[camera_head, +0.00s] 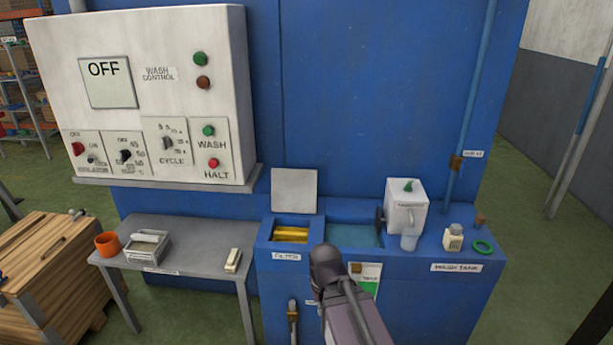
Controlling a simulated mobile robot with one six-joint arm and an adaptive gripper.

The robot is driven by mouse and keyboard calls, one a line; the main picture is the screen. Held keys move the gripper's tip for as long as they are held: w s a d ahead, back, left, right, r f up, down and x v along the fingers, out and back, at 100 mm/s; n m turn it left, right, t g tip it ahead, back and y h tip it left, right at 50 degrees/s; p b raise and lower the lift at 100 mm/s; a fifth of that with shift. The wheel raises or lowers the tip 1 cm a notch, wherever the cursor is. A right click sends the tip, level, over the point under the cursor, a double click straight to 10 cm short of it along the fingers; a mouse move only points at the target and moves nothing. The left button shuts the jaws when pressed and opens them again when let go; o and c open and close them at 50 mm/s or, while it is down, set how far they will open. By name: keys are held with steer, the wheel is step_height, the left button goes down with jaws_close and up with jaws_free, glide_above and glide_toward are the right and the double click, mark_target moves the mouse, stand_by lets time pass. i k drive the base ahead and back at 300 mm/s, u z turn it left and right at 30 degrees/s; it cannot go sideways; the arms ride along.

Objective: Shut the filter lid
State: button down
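The filter lid (294,191) is a light grey square plate. It stands open, about upright, at the back edge of the filter opening, close to the blue wall. A yellow filter (290,234) shows inside the uncovered opening, above the "FILTER" label (286,257). My arm (345,310) reaches up from the bottom of the view, and its dark rounded end lies in front of the tank, right of and below the filter opening. No gripper fingers can be seen.
Right of the filter are an open water basin (352,235), a white pump box (406,206), a small bottle (453,237) and a green ring (483,247). A grey side table (195,262) stands left. A white control panel (150,95) juts out above.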

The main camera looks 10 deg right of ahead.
mark_target(293, 190)
steer(key=z, duration=0.3)
steer(key=i, duration=1.3)
steer(key=u, duration=0.3)
